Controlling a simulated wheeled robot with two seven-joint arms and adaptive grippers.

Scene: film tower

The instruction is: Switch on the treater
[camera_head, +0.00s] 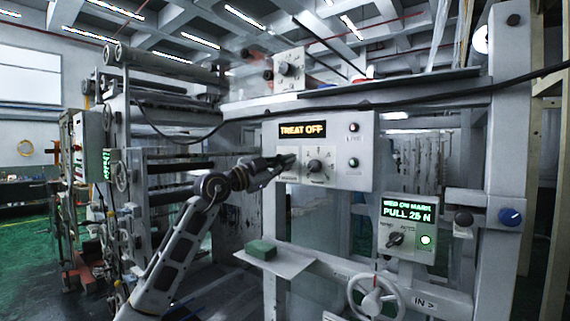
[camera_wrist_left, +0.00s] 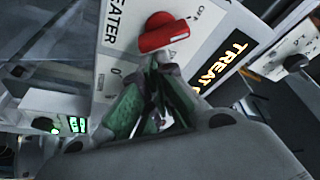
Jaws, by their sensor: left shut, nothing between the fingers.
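The treater panel (camera_head: 340,182) is a light grey box on the machine frame. Its amber display (camera_head: 302,129) reads TREAT OFF. A red switch handle (camera_wrist_left: 164,35) shows in the left wrist view, on a plate lettered "...EATER" with 0 and other marks. In the head view my left gripper (camera_head: 293,161) covers that spot. My left gripper is shut and empty, and its tips (camera_wrist_left: 160,66) are right at the handle's edge. I cannot tell whether they touch it. A dark knob (camera_head: 315,166) sits to the right on the panel. My right gripper is not in view.
A second panel (camera_head: 408,252) reads PULL 25 N and has a black knob and lit green button. A handwheel (camera_head: 375,298) stands below. A green block (camera_head: 262,249) lies on a small shelf (camera_head: 290,263). A black cable hangs across above the treater panel.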

